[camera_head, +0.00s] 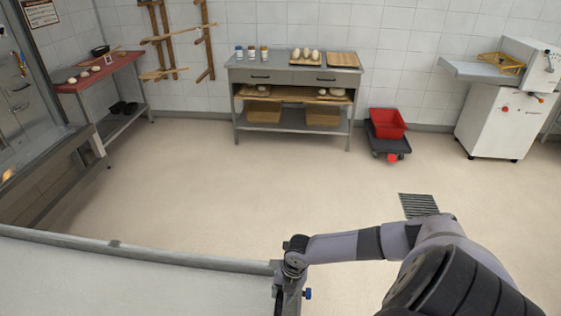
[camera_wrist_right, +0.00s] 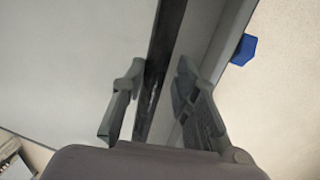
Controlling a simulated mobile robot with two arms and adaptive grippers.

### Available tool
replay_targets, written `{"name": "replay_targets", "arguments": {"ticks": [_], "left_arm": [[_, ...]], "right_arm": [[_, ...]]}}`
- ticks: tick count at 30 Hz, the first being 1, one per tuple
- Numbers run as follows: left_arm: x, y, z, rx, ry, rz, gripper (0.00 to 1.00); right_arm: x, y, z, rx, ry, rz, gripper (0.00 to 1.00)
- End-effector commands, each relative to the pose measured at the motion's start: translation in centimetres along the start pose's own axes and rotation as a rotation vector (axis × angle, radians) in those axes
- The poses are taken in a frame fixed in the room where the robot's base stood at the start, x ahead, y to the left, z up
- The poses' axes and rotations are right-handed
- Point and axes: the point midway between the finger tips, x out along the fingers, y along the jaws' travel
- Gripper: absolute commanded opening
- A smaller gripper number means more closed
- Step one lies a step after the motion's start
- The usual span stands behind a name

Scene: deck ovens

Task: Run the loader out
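The loader (camera_head: 130,281) is a pale, flat surface with a grey metal edge rail, low at the left of the head view. It also fills much of the left of the right wrist view (camera_wrist_right: 70,60). My right gripper (camera_head: 288,285) is at the loader's right end, pointing down. In the right wrist view its fingers (camera_wrist_right: 160,85) stand on either side of a dark grey bar (camera_wrist_right: 168,30) at the loader's edge, close against it. A blue knob (camera_head: 307,294) sits just right of the gripper and also shows in the wrist view (camera_wrist_right: 243,50). My left gripper is out of view.
A steel oven front (camera_head: 40,125) stands at the left. A red-topped table (camera_head: 95,75), a work table (camera_head: 295,75) with dough, a red crate (camera_head: 387,123) on a dolly and a white machine (camera_head: 500,120) line the back. The floor between is clear, with a drain grate (camera_head: 418,205).

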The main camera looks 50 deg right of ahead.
Motion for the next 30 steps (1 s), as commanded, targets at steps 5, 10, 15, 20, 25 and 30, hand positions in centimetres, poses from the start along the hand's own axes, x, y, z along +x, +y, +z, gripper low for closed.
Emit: {"name": "replay_targets", "arguments": {"ticks": [5,10,15,20,25,30], "left_arm": [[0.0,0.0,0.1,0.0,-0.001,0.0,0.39],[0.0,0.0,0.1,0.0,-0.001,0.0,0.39],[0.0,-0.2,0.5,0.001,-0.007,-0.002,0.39],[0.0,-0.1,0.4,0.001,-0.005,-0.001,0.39],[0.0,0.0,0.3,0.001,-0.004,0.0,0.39],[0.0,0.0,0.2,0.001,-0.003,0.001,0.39]], "right_arm": [[0.1,-0.3,0.0,0.001,0.0,-0.008,0.37],[0.1,-0.1,0.0,0.0,0.0,-0.002,0.39],[-0.1,0.1,0.0,0.0,-0.001,0.002,0.39],[-1.7,0.1,0.1,-0.002,-0.003,0.003,0.39],[-5.2,-0.1,0.2,-0.002,-0.004,0.001,0.39],[-8.7,-0.2,0.1,-0.001,-0.003,-0.002,0.39]]}}
